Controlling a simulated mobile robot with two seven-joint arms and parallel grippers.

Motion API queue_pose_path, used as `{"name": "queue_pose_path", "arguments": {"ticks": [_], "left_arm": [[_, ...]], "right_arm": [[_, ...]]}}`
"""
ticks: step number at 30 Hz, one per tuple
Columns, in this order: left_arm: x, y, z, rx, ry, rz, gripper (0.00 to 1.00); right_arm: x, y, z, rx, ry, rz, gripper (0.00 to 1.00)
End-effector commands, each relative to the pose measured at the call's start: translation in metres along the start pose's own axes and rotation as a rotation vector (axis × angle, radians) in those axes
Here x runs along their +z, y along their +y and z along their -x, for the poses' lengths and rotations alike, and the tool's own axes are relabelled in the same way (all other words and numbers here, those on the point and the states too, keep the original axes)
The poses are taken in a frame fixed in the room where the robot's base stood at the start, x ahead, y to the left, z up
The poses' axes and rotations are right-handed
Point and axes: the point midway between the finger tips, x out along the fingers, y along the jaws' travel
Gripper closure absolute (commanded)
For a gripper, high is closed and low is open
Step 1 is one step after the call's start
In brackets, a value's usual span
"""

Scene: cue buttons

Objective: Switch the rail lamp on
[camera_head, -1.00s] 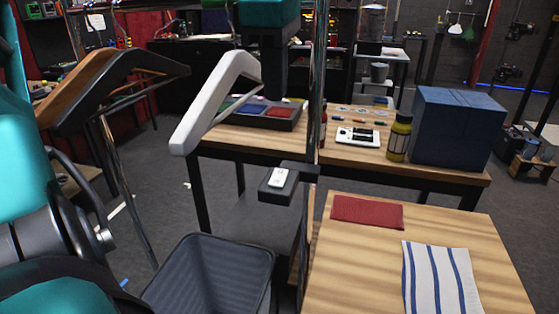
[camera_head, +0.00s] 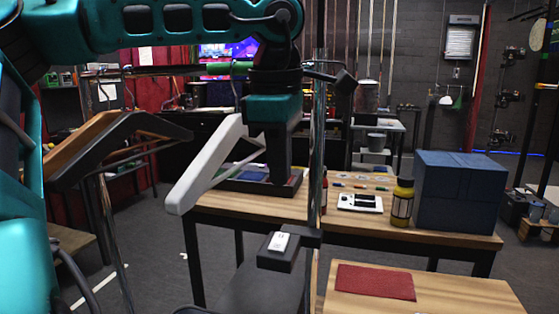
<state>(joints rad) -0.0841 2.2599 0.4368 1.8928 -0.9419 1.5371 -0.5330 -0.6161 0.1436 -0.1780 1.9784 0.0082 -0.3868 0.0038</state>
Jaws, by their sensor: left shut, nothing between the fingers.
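A small black box with a white rocker switch (camera_head: 279,242) sticks out on a bracket beside an upright chrome pole (camera_head: 318,150). My left gripper (camera_head: 277,180) points down, with its dark fingers closed and empty. In the picture its tips are above the switch, with a visible gap between them. A dark block (camera_head: 343,81) on a short arm sits higher by the pole; I cannot tell whether it is the lamp. No lit lamp on the pole is clear to see. My right gripper is not in view.
A pale angled bar (camera_head: 205,175) stands just left of my gripper. A wooden table (camera_head: 380,222) behind carries a blue box (camera_head: 460,190), a yellow bottle (camera_head: 402,202) and a tray. A red cloth (camera_head: 375,281) lies on a nearer wooden top.

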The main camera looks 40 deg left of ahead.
Motion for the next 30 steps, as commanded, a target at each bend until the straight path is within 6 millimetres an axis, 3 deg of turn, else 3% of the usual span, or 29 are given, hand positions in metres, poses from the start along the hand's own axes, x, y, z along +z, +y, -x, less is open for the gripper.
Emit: {"name": "queue_pose_path", "arguments": {"ticks": [1,6,12,18,30], "left_arm": [[0.0,-0.001,-0.015,-0.006,0.0,-0.001,1.0],[0.0,-0.001,-0.051,-0.005,0.0,0.0,1.0],[0.0,-0.001,-0.083,-0.004,-0.001,0.0,1.0],[0.0,0.0,-0.097,-0.001,-0.001,0.001,1.0],[0.0,0.0,-0.098,-0.007,0.0,0.001,1.0]], "right_arm": [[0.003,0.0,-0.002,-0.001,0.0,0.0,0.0],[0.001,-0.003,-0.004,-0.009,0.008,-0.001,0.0],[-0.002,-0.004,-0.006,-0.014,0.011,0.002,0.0],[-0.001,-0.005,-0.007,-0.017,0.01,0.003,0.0],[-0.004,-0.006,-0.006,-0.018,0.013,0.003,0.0]]}}
